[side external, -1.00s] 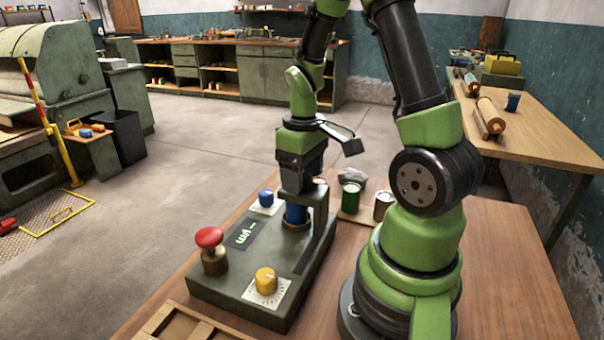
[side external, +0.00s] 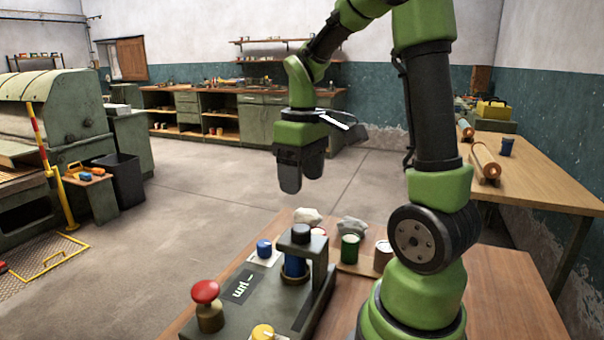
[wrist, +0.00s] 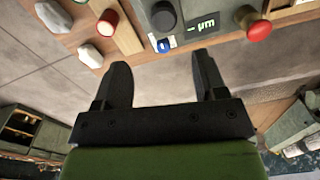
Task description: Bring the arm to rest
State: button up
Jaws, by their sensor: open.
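My gripper (side external: 301,178) is open and empty, raised in the air above the far edge of the table. It also shows in the wrist view (wrist: 163,78), its two dark fingers spread with nothing between them. A grey-green control device (side external: 222,322) stands on the wooden table below and in front of it. The device has a red mushroom button (side external: 206,292), a yellow knob (side external: 262,333), a blue knob (side external: 263,248), a lit display (side external: 242,288) and a post with a black top (side external: 301,233) over a blue cylinder (side external: 294,264).
A side bench (side external: 540,185) holds copper-coloured rolls (side external: 485,161) at right. Open floor (side external: 200,220) lies at left.

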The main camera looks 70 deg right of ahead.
jog(key=shift+a, duration=0.1)
dwell(0.3)
jog(key=s+a+r+m+t+y, duration=0.1)
jog(key=s+a+r+t, duration=0.2)
jog(key=a, duration=0.4)
jog(key=s+a+r+m+t, duration=0.1)
jog(key=s+a+r+t, duration=0.2)
jog(key=a, duration=0.5)
jog(key=shift+r+t+y, duration=0.4)
jog(key=shift+r+t, duration=0.15)
jog(key=shift+t, duration=0.05)
jog(key=shift+d, duration=0.1)
jog(key=shift+c, duration=0.4)
dwell(1.2)
